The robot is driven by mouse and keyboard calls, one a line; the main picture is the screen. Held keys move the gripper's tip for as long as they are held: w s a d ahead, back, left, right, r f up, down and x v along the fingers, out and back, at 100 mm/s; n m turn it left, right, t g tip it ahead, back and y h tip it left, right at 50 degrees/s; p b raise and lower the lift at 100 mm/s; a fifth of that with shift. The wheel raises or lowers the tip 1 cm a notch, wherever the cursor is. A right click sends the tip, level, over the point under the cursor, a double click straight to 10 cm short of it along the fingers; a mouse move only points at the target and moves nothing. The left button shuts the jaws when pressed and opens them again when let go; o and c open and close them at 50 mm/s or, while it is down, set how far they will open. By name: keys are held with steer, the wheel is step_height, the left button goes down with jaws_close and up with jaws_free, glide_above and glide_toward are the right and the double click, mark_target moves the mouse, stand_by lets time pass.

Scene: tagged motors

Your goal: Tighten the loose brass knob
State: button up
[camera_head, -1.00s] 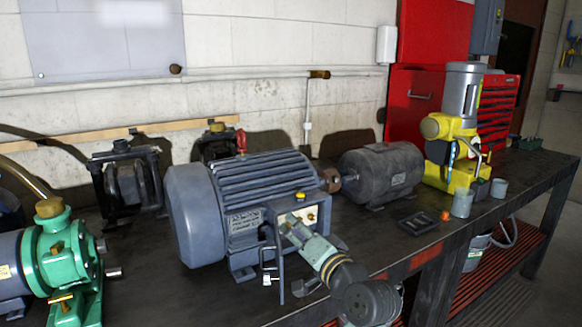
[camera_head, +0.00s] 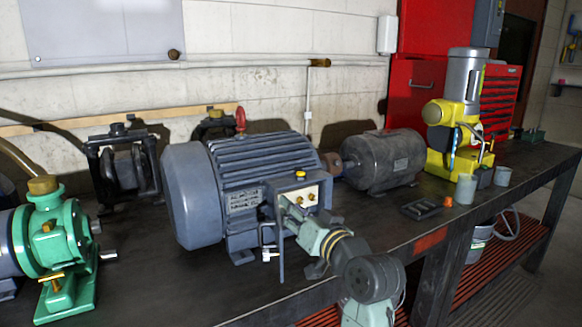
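A large blue-grey finned motor (camera_head: 190,205) stands on the bench. On the box at its near right side is a cream panel (camera_head: 312,190) with small brass-coloured fittings. A yellow-orange knob (camera_head: 300,174) sits on top of the box. I cannot tell which brass part is loose. My gripper (camera_head: 284,206) is close in front of the cream panel and hides its left and lower part. I cannot tell whether it touches anything or whether its fingers are open. Brass fittings also show on the green pump (camera_head: 75,240): a top cap (camera_head: 43,184) and a lower handle (camera_head: 51,277).
A grey motor (camera_head: 385,165) and a yellow machine (camera_head: 437,115) stand right of the big motor. A black tray (camera_head: 421,210) and grey cups (camera_head: 466,187) lie near the bench's front edge. A small silver-tipped lever (camera_head: 268,254) is below my gripper.

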steer(key=n+b, duration=0.2)
steer(key=n, duration=0.1)
steer(key=n+b, duration=0.1)
steer(key=shift+d+r+n, duration=0.1)
steer(key=shift+r+n, duration=0.2)
steer(key=shift+f, duration=0.1)
jaws_close()
stand_by(0.3)
steer(key=shift+m+p, duration=1.9)
jaws_free()
